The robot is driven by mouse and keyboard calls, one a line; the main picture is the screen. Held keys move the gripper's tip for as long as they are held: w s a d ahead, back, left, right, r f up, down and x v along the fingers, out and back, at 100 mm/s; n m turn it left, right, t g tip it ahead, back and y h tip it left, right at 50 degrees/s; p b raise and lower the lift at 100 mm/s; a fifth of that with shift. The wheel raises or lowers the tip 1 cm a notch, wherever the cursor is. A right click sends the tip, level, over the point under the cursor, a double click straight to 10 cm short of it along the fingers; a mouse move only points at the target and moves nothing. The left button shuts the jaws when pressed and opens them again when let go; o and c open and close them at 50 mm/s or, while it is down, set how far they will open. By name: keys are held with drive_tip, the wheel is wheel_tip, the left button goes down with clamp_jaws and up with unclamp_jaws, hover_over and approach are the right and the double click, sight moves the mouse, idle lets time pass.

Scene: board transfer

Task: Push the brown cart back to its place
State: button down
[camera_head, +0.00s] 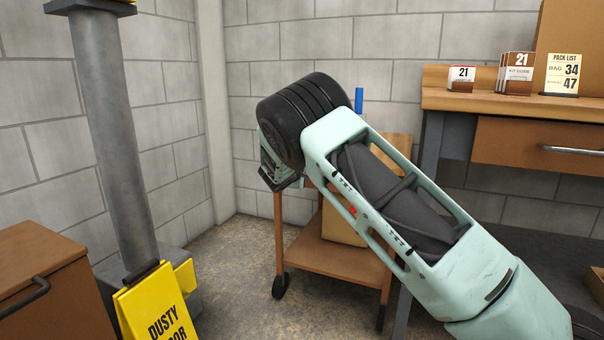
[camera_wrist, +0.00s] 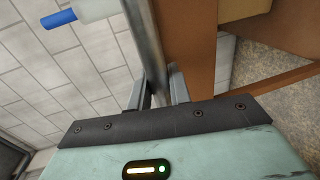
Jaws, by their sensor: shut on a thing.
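The brown cart (camera_head: 335,259) stands on the floor against the back wall, left of the workbench. Its lower shelf, a leg and dark wheels show; my arm hides much of its top. In the wrist view, brown cart panels (camera_wrist: 190,40) lie right of its grey metal handle bar (camera_wrist: 146,45). My gripper (camera_wrist: 158,88) is shut on this bar, with a finger on each side. In the head view the fingers are hidden behind my wrist.
A workbench (camera_head: 440,100) with kit boxes (camera_head: 516,73) and a pack-list sign (camera_head: 562,74) stands right. A grey post (camera_head: 112,140), yellow floor sign (camera_head: 155,310) and brown cabinet (camera_head: 40,275) stand left. Bare floor (camera_head: 235,290) lies between.

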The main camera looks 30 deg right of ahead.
drive_tip(key=shift+w+d+r, duration=0.1)
drive_tip(key=shift+w+d, duration=0.35)
drive_tip(key=shift+d, duration=0.2)
drive_tip(key=c, duration=1.3)
unclamp_jaws()
drive_tip(key=shift+p+v, duration=2.05)
drive_tip(key=shift+v, duration=6.6)
drive_tip(key=shift+s, duration=0.15)
